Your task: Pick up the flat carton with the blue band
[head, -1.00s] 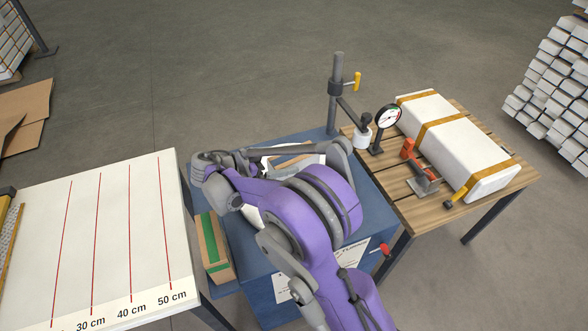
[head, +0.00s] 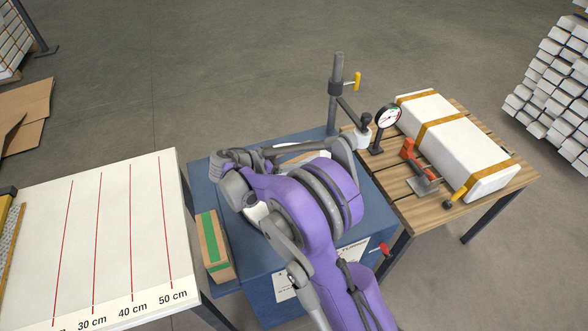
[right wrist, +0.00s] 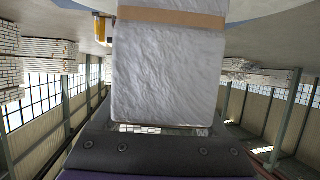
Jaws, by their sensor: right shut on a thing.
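No blue band shows on any carton in these frames. A brown carton with a green band (head: 215,240) stands at the left edge of the blue table (head: 205,185), left of my right arm. My right gripper (head: 285,153) is over the blue table, largely covered by its own purple arm. It is shut on a white wrapped block with a tan band (right wrist: 165,75), which fills the middle of the right wrist view. How high the block is above the table is hidden. My left gripper is not in view.
A white table with red centimetre lines (head: 115,230) stands at left. At right, a wooden table (head: 405,205) bears a white strapped package (head: 455,150), a red clamp (head: 412,152) and a dial gauge (head: 388,118). A grey post (head: 335,100) rises behind the blue table.

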